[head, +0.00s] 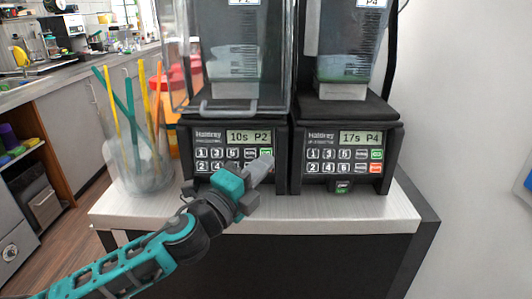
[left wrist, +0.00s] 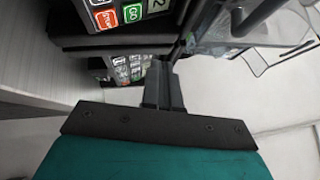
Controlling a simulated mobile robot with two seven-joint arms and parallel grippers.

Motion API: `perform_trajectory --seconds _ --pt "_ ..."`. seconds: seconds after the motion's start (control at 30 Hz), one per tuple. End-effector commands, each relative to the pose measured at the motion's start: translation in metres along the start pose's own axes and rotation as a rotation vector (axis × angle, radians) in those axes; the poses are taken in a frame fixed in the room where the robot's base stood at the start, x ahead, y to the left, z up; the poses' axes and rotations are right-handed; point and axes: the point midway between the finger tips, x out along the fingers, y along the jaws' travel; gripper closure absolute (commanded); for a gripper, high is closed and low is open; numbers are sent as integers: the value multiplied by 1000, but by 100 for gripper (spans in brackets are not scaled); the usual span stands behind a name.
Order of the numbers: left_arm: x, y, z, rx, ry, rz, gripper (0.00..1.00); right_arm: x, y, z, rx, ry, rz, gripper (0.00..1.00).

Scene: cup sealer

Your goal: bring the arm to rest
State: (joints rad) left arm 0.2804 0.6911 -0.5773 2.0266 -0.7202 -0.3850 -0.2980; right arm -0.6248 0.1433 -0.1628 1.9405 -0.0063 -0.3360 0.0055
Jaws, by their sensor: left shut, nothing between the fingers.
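My left gripper (head: 262,168) is shut and empty. In the head view its fingertips are in front of the keypad of the left blender base, by the green button (head: 267,151); I cannot tell whether they touch it. The left blender base (head: 228,168) has a display reading "10s P2". In the left wrist view the closed fingers (left wrist: 164,88) stand side by side, with keypads of the machines beyond them. My right gripper is in neither view.
A second blender base (head: 346,165), reading "17s P4", stands to the right. Clear jars (head: 235,60) sit on both. A glass jar of straws (head: 138,160) stands at the left of the counter (head: 265,211). The counter's front strip is mostly bare.

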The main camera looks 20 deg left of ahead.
Motion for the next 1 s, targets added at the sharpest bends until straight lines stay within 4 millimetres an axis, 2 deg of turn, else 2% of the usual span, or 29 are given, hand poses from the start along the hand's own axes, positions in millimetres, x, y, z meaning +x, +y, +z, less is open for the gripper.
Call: perform_trajectory --seconds 0.27,0.37,0.43,0.57,0.7,0.83,1.0 --pt "-3 4 0 -40 -21 13 100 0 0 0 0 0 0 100" --pt "-16 18 2 -181 -105 65 100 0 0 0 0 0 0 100" --pt "-34 37 4 -340 -209 136 100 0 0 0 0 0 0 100" --pt "-90 88 4 -693 -466 335 100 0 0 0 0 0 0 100" --pt "-160 133 -10 -989 -724 558 100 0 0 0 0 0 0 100" --pt "-215 156 -28 -1161 -898 723 100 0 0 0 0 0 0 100" --pt "-272 168 -52 -1307 -1073 895 100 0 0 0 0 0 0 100"
